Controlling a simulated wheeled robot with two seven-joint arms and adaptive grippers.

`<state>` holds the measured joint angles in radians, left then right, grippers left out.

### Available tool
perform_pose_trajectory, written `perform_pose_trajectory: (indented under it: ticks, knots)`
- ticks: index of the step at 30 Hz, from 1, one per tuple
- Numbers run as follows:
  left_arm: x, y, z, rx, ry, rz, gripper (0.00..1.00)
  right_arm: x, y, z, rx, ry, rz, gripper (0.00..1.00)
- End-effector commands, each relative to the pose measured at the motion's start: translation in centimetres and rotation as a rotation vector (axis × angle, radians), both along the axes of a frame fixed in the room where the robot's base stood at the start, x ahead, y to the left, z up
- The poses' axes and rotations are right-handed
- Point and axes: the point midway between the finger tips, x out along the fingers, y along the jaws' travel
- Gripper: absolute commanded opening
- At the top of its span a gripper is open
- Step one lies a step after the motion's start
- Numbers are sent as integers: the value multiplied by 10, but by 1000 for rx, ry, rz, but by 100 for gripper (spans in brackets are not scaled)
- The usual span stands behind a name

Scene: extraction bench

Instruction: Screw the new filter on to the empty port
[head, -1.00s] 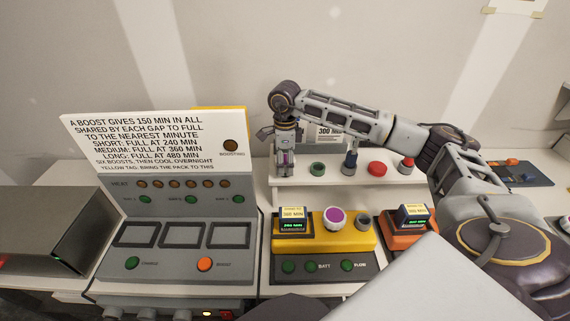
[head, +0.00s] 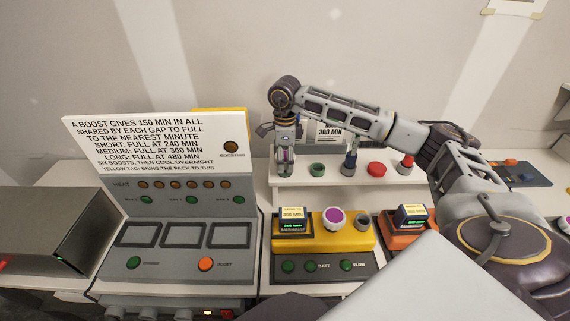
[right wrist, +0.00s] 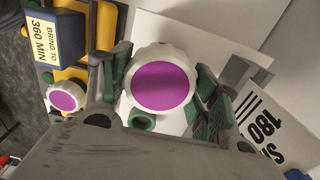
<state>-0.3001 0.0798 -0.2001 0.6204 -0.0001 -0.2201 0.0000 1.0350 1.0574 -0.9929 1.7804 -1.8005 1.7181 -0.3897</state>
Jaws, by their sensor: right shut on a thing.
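My right gripper (head: 286,168) is over the left end of the white shelf at the back. In the right wrist view its green-padded fingers (right wrist: 170,98) are shut on a white round filter (right wrist: 162,86) with a purple top. Another purple-topped filter (head: 334,216) sits on the yellow pack (head: 318,242); it also shows in the right wrist view (right wrist: 66,97). A grey round fitting (head: 362,222) is to its right on the pack; I cannot tell whether it is an open port. My left gripper is not in view.
On the shelf (head: 340,183) are a green ring (head: 317,169), a blue-grey item (head: 350,163), a red knob (head: 377,169) and a red-topped item (head: 407,164). An orange pack (head: 405,226) is right of the yellow one. A grey charger console (head: 185,235) stands left.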

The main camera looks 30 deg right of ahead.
Motion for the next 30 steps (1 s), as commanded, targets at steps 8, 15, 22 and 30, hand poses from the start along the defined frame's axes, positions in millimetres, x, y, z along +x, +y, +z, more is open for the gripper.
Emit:
perform_pose_trajectory:
  ticks: [8, 15, 22, 30]
  knots:
    - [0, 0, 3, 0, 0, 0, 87, 0, 0, 6, 0, -1, 0, 28]
    - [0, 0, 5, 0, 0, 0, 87, 0, 0, 10, 0, 0, 0, 28]
    - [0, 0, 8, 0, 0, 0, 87, 0, 0, 15, 0, 0, 0, 28]
    - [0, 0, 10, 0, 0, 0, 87, 0, 0, 19, 0, 0, 0, 28]
